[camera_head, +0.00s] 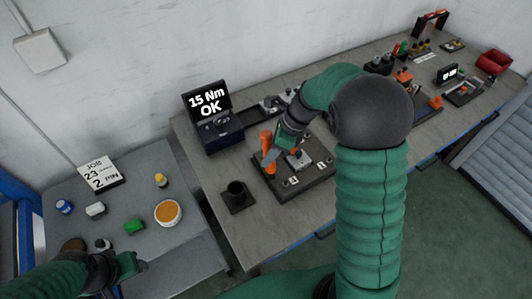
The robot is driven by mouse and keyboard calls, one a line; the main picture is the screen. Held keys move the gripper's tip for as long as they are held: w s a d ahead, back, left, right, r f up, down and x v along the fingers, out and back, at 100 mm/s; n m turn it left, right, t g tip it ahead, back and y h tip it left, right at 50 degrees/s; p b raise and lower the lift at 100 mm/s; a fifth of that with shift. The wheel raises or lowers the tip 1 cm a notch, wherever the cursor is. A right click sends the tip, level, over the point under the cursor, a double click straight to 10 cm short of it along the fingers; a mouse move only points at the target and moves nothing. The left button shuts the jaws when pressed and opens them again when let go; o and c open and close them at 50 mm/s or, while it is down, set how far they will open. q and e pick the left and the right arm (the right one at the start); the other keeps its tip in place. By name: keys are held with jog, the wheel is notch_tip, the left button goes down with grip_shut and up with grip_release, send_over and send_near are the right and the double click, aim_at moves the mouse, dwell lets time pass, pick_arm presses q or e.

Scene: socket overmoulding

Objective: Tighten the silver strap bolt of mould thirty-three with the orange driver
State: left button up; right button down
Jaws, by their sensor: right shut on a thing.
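My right gripper (280,143) is shut on the orange driver (266,142), which stands roughly upright over the left part of a dark base plate (285,188). A pale metal block (300,160), perhaps the mould, sits on this plate beside the driver. I cannot make out the silver strap bolt, the mould's number or whether the driver's tip touches anything. My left gripper (128,264) is low at the left, over the front of the grey side table; its jaws are too small and dark to read.
A display (208,104) reads "15 Nm OK". A red bin (494,62) is far right.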

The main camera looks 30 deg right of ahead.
pick_arm(q)
jog(key=w+p+v, duration=0.1)
jog(key=p+v, duration=0.4)
jog(key=v, duration=0.1)
pick_arm(e)
jog(key=a+r+t, duration=0.2)
jog(key=a, duration=1)
pick_arm(q)
jog(key=s+b+x, duration=0.1)
jog(key=b+x, duration=0.5)
jog(key=b, duration=0.1)
jog(key=shift+a+f, duration=0.2)
jog(key=shift+f, duration=0.35)
pick_arm(e)
notch_tip(320, 180, down, 8)
jog(key=shift+w+d+r, duration=0.15)
jog(key=shift+d+r, duration=0.05)
jog(key=shift+r, duration=0.05)
pick_arm(q)
jog(key=shift+d, duration=0.1)
pick_arm(e)
jog(key=shift+d+f+n, duration=0.1)
jog(key=shift+n, duration=0.2)
pick_arm(q)
jog(key=shift+f+b, duration=0.45)
jog(key=shift+b, duration=0.1)
pick_arm(e)
jog(key=shift+f, duration=0.4)
jog(key=c, duration=1)
grip_release()
